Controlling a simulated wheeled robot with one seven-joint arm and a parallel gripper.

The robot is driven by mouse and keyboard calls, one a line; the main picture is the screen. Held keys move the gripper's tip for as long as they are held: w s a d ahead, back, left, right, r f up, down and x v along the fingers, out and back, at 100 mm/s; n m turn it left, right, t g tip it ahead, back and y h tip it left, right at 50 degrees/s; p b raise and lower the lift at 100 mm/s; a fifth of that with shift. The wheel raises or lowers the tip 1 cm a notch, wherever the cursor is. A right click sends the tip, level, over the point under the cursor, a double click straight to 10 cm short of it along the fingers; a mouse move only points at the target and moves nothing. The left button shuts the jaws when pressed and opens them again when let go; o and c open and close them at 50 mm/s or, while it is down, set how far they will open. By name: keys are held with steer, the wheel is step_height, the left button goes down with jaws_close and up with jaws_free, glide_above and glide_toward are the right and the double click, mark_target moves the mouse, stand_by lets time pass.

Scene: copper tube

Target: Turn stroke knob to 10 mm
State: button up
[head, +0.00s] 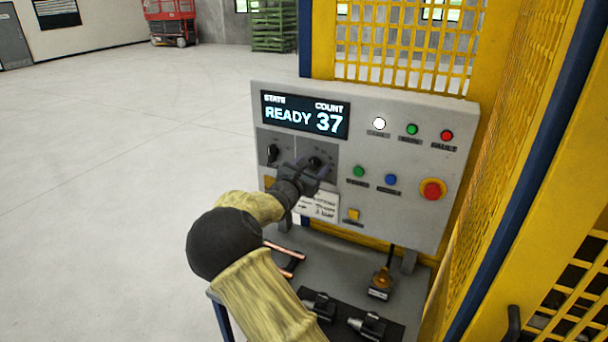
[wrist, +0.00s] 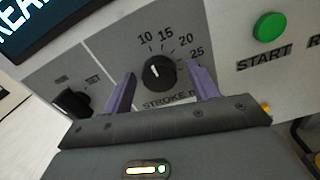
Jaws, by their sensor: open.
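The stroke knob (wrist: 159,72) is a round black knob on a grey plate, with 10, 15, 20 and 25 printed around its upper side. A small pale mark shows near its top, but I cannot tell exactly which number it points to. My gripper (wrist: 161,80) is open, with one purple finger on each side of the knob. A gap shows between the knob and each finger in the wrist view. In the head view the knob (head: 316,162) is partly hidden behind my gripper (head: 309,171).
A second black selector (wrist: 72,102) sits left of the stroke knob. The green START button (wrist: 269,26) is to the right. The display (head: 305,114) above reads READY 37. A red emergency button (head: 432,189) is at the panel's right. Tools lie on the shelf below.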

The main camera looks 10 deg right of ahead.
steer(key=b+v, duration=0.5)
steer(key=v, duration=1.2)
steer(key=shift+s, duration=0.1)
steer(key=s+d+f+m+g+y, duration=0.2)
steer(key=s+d+f+m+g, duration=0.75)
steer(key=d+f, duration=0.3)
steer(key=s+a+f+m+g+y, duration=0.1)
steer(key=s+m+y, duration=0.3)
steer(key=s+m, duration=0.4)
steer(key=s+a+f+m+g+y, duration=0.1)
steer(key=s+f+m+y, duration=0.2)
steer(key=s+m, duration=0.6)
steer(key=shift+s+a+f+y, duration=0.2)
steer(key=shift+a+y, duration=0.1)
steer(key=shift+y, duration=0.5)
steer(key=shift+g, duration=0.25)
